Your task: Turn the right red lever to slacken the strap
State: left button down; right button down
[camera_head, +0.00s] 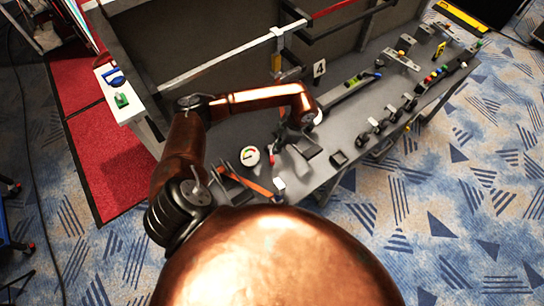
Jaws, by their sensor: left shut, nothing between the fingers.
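My left arm comes in from the left and reaches over the grey bench. My left gripper (287,137) points down close to the bench top, beside a dark flat block. It is shut and empty. An orange-red bar (257,186) lies slanted on the near left part of the bench, left of and nearer than the gripper, apart from it. I cannot tell whether it is a lever or a strap. A red length (332,8) shows on the long rail at the top. Which part is the right red lever is unclear. My right gripper is not in view.
A round gauge (250,156) stands near the gripper. A post with a "4" label (319,69) rises behind my forearm. A white ledge (121,101) holds blue and green parts at left. Patterned carpet lies right.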

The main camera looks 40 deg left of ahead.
aim_at(271, 154)
pick_arm(q)
jog(key=shift+s+a, duration=0.1)
jog(key=shift+s, duration=0.05)
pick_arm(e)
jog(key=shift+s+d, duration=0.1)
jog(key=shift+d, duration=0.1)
